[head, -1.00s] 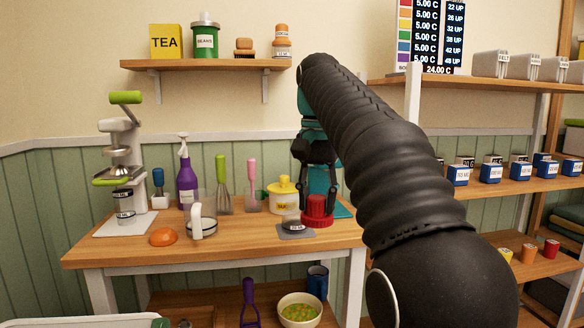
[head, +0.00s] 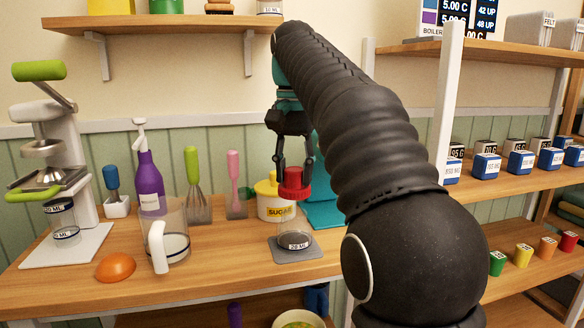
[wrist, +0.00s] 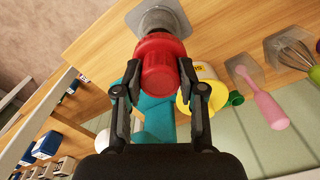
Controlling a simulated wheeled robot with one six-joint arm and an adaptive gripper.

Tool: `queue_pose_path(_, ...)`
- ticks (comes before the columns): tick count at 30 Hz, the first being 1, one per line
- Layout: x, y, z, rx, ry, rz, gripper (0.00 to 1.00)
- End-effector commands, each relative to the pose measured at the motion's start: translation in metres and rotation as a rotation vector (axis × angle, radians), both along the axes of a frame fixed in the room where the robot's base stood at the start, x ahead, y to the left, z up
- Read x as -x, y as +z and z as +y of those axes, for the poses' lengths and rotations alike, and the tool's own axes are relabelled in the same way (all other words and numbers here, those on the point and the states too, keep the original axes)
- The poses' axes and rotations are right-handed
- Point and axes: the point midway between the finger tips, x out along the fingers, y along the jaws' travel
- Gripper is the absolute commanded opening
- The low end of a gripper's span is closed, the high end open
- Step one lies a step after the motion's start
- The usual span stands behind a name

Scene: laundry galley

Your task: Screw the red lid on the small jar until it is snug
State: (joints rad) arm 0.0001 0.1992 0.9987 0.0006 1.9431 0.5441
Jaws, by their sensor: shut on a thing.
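My gripper (head: 294,165) points down and is shut on the red lid (head: 294,186). The small clear jar (head: 290,222), with a label near its base, stands upright on a grey mat (head: 278,252) on the wooden counter. The lid is at the top of the jar; I cannot tell whether it touches the rim or has caught the thread. In the wrist view the red lid (wrist: 163,70) sits between both fingertips (wrist: 160,88) and hides most of the jar.
A yellow sugar pot (head: 273,207) stands just behind the jar, with a teal thing (head: 325,212) to its right. The counter's front strip is clear.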

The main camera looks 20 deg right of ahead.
Motion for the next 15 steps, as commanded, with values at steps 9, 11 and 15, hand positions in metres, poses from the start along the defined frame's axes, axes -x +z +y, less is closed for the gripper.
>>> queue_pose_path(9,0.002,-0.003,0.001,0.001,-0.009,0.001,0.00)
queue_pose_path(11,0.002,-0.006,0.001,0.002,-0.009,0.001,0.00)
queue_pose_path(15,0.002,-0.015,0.001,0.001,-0.010,0.002,0.00)
